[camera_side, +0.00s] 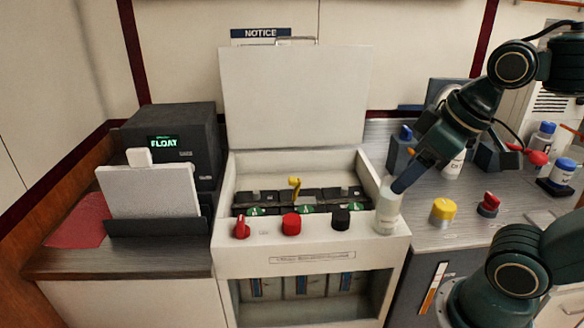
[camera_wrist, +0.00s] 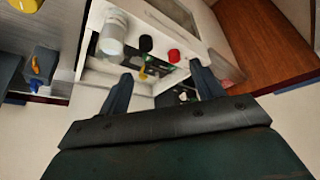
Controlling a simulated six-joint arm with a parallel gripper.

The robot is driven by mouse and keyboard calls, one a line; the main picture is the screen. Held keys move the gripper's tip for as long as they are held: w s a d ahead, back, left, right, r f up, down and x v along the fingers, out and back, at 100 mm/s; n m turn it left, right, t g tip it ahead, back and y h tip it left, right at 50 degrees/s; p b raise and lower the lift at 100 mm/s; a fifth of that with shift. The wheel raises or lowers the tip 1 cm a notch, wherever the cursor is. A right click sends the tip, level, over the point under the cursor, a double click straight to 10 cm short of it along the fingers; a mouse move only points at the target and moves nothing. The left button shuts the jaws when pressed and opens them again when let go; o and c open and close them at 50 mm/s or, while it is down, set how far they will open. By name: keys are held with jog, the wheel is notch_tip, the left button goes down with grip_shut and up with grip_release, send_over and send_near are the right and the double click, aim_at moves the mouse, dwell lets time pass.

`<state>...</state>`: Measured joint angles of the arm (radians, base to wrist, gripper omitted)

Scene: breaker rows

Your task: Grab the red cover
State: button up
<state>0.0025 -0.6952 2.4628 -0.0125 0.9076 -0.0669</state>
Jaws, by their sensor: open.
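A round red cover (camera_side: 291,224) sits on the front ledge of the white open-lidded cabinet (camera_side: 310,258), between a red knob (camera_side: 241,226) and a black cap (camera_side: 341,218). In the wrist view a red cap (camera_wrist: 174,56) shows beyond and between my fingertips, beside a black one (camera_wrist: 146,43). My gripper (camera_side: 399,187) is open and empty, above the cabinet's right end, by a pale bottle (camera_side: 387,212). In the wrist view its two fingers (camera_wrist: 163,80) stand apart. I cannot tell its exact distance from the bottle.
Breakers with a yellow lever (camera_side: 295,186) lie in the cabinet; its raised lid (camera_side: 295,95) stands behind. A yellow cap (camera_side: 443,210) and a red-topped piece (camera_side: 489,204) are on the right counter. A dark box (camera_side: 170,140) reading FLOAT stands left.

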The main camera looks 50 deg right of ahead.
jog(key=w+a+n+g, duration=0.1)
jog(key=w+n+g, duration=0.2)
jog(key=w+n, duration=0.7)
jog(key=n+g+y, duration=0.1)
jog(key=n+g, duration=0.1)
jog(key=n, duration=0.3)
send_over(292, 219)
jog(key=d, duration=0.2)
notch_tip(292, 219, down, 6)
jog(key=shift+s+f, duration=0.1)
jog(key=shift+s, duration=0.15)
jog(key=shift+w+a+f, duration=0.1)
jog(key=shift+a+f, duration=0.2)
jog(key=shift+f, duration=2)
jog(key=shift+w+a+f, duration=0.1)
jog(key=shift+a+f, duration=0.25)
jog(key=shift+f, duration=1.9)
jog(key=shift+a+f, duration=0.3)
jog(key=shift+f, duration=2)
jog(key=c, duration=1.1)
